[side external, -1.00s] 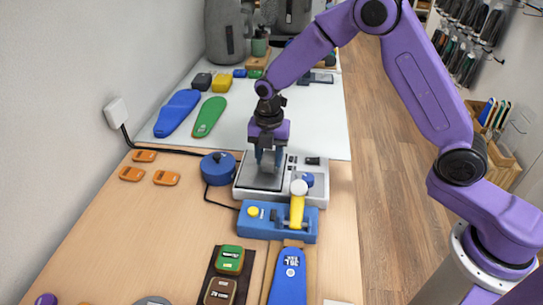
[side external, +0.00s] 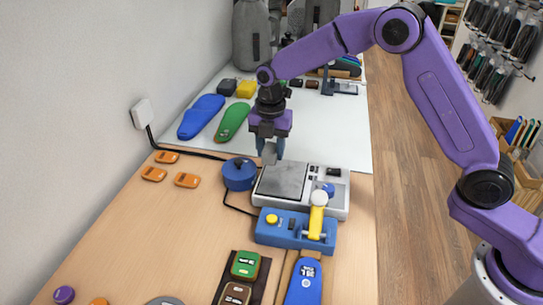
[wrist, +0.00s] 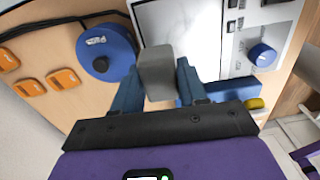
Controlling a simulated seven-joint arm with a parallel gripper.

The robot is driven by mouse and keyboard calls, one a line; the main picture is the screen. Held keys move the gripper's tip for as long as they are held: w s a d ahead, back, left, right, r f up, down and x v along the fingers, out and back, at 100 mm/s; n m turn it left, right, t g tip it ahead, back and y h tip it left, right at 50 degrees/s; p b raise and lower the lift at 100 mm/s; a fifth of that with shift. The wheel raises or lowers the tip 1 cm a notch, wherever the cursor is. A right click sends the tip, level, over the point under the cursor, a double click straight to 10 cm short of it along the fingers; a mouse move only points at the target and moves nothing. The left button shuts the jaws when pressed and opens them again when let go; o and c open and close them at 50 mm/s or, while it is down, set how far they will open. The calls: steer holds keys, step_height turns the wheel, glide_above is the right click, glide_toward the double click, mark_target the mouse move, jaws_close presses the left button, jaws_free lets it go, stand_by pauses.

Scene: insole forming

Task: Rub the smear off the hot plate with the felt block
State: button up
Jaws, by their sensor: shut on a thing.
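My gripper (side external: 270,150) is shut on a grey felt block (wrist: 157,72), which sits between its two blue fingers in the wrist view. The block is at the far left edge of the hot plate (side external: 284,182), a grey square in a white-framed unit. I cannot tell whether the block touches the plate. In the wrist view the plate (wrist: 180,25) lies just beyond and to the right of the block. I cannot make out a distinct smear; the plate looks mostly even grey.
A round blue knob unit (side external: 239,174) stands close left of the plate. A blue box with a yellow lever (side external: 317,220) is in front. Orange pieces (side external: 187,180) lie left. Blue (side external: 201,117) and green (side external: 232,122) insoles lie on the white mat behind.

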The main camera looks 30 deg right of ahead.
steer(key=shift+r, duration=1.85)
